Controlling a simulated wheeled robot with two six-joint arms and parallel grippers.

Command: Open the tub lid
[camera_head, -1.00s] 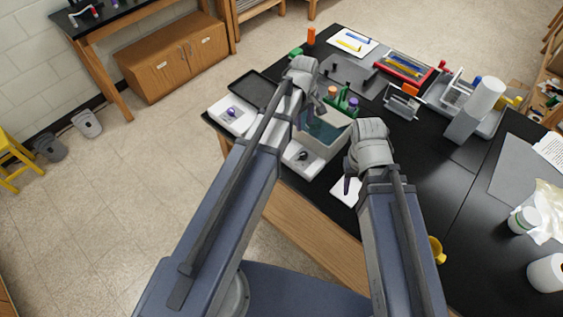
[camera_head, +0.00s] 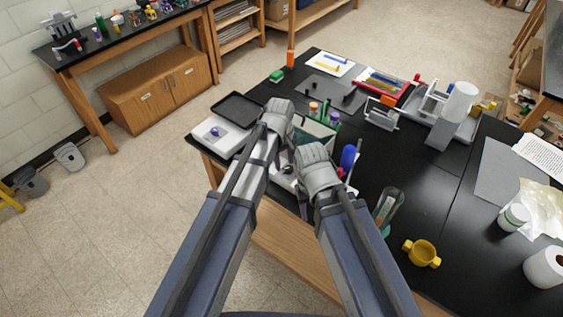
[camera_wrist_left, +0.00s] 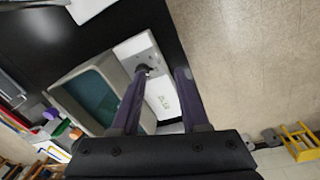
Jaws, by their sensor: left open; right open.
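The tub (camera_wrist_left: 58,92) is a pale box with a thick rim and a teal area inside it. I cannot tell whether the teal is a lid or the inside. In the head view the tub (camera_head: 322,129) is partly hidden behind my arms. My left gripper (camera_wrist_left: 162,72) is open and empty, its two dark fingers reaching over the white items beside the tub. In the head view its fingers are hidden by its own wrist. My right gripper (camera_head: 304,206) is open, low near the table's front edge, its fingers barely visible.
A white plate with a black knob (camera_wrist_left: 147,70) lies beside the tub. A black tray (camera_head: 238,109) and a white pad with a purple item (camera_head: 214,132) are to the left.

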